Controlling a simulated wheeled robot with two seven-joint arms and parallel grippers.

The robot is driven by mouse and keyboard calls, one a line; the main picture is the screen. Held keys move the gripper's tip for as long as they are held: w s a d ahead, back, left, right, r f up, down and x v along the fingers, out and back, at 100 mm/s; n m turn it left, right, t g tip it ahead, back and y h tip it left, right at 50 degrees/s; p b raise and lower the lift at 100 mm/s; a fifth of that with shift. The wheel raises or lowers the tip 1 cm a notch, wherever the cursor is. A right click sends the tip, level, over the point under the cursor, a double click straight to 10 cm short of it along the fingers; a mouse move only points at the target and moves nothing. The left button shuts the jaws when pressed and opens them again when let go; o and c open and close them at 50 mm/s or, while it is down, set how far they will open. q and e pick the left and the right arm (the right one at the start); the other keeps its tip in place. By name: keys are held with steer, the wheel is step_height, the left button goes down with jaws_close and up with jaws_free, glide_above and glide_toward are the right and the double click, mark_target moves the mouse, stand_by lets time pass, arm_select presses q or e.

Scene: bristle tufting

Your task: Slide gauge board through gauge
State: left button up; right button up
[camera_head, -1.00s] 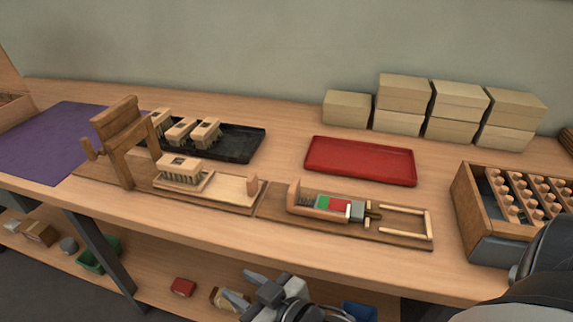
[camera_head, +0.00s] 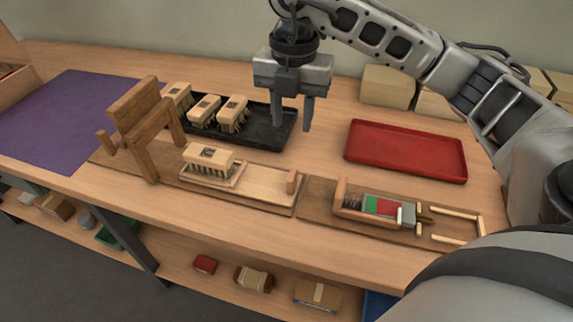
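A wooden gate-like frame (camera_head: 145,125) stands at the left end of a long wooden base. On that base, a brush block (camera_head: 208,158) with dark bristles pointing down sits on a light wooden board (camera_head: 262,182), right of the frame. A second fixture to the right holds a spring-loaded slider with a green and red marked face (camera_head: 385,207). Which part is the gauge cannot be told for sure. My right gripper (camera_head: 292,120) hangs fingers down over the black tray's right end, apart from the brushes. Its two fingers are apart with nothing between. My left gripper is out of view.
The black tray (camera_head: 268,140) holds several bristled blocks. A red tray (camera_head: 405,150) lies empty to the right. Cardboard-coloured boxes (camera_head: 388,85) stand at the back, partly behind my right arm. A purple mat (camera_head: 62,118) lies at left.

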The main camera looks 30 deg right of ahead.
mark_target(293, 174)
step_height(293, 174, down, 16)
steer(key=shift+d+r+p, duration=0.15)
steer(key=shift+p, duration=0.15)
jaws_close()
